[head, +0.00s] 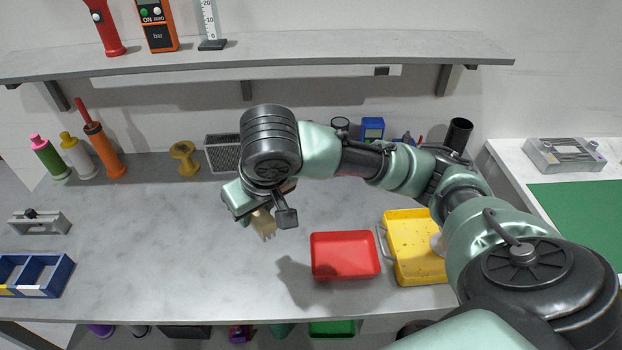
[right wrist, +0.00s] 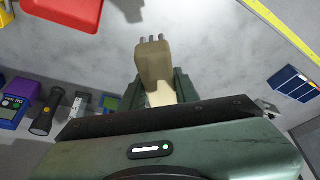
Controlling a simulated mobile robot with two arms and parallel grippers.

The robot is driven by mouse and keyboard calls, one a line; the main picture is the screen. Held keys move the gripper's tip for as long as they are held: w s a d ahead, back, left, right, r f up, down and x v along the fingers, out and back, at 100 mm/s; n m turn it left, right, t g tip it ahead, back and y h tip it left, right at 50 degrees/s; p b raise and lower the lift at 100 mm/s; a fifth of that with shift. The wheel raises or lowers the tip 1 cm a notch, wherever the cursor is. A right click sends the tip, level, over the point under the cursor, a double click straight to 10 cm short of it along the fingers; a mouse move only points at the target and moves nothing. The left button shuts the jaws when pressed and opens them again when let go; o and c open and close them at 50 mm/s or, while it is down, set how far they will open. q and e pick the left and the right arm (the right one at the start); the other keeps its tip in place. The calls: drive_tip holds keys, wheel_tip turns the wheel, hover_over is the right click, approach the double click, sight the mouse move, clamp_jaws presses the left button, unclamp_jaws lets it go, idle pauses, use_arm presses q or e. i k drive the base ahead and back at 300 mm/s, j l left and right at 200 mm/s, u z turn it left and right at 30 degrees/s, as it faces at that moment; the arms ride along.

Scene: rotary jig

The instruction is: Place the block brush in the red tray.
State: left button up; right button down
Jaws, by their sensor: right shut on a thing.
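The block brush (head: 264,224) is tan with stubby tufts at its end. My right gripper (head: 260,209) is shut on it and holds it above the grey worktop, left of the red tray. In the right wrist view the brush (right wrist: 154,66) sticks out from between the fingers, tufts away from the palm. The red tray (head: 345,256) lies near the front of the worktop and looks empty. Part of the tray (right wrist: 62,14) also shows at the top left of the right wrist view. My left gripper is not in view.
A yellow tray (head: 416,262) stands just right of the red one. A blue divided bin (head: 35,276) is at the far left. Bottles, a yellow spool (head: 185,158) and a grey vented box (head: 222,154) line the back. The left middle of the worktop is clear.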

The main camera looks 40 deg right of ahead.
sight(343, 259)
drive_tip(key=j+z, duration=0.1)
drive_tip(key=z, duration=0.3)
drive_tip(key=i+j+z, duration=0.1)
drive_tip(key=z, duration=0.35)
drive_tip(key=j+z, duration=0.25)
drive_tip(key=z, duration=0.15)
